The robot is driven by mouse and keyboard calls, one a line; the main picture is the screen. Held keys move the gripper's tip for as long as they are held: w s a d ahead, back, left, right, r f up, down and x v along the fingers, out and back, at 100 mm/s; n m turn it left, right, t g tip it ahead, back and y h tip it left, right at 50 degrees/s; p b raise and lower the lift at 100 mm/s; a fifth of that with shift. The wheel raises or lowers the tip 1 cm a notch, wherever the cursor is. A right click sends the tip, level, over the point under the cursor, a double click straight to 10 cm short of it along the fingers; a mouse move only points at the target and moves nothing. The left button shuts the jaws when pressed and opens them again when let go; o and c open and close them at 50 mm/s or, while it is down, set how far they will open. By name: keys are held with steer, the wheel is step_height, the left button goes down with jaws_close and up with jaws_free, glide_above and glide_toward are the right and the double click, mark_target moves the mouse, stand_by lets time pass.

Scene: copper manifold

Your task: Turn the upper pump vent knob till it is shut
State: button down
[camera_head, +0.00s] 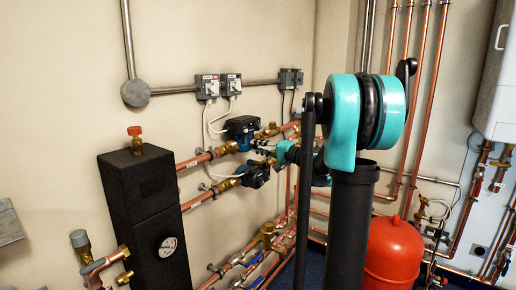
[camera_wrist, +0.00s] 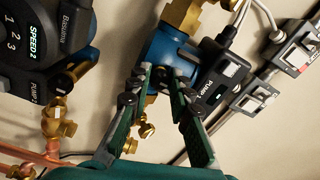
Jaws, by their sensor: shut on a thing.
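The upper pump (camera_head: 242,125) is a dark blue pump on the copper pipe at the back wall. In the wrist view a blue pump body (camera_wrist: 158,48) stands beyond my fingertips, with a black box labelled PUMP on its right. My gripper (camera_wrist: 162,78) has its two green fingers converging at the front of that pump body. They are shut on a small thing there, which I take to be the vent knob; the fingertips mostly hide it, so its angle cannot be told. In the head view my gripper (camera_head: 264,149) is small, between the two pumps.
The lower pump (camera_head: 256,174) is close below; a pump labelled PUMP 2 (camera_wrist: 40,45) fills the wrist view's upper left. Small brass fittings (camera_wrist: 147,130) lie near my fingers. A black tank (camera_head: 140,195) stands left, a red vessel (camera_head: 392,252) right.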

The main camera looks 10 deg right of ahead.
steer(key=shift+f, duration=0.1)
steer(key=c, duration=1.4)
jaws_free()
steer(key=shift+o, duration=0.2)
steer(key=v, duration=1.2)
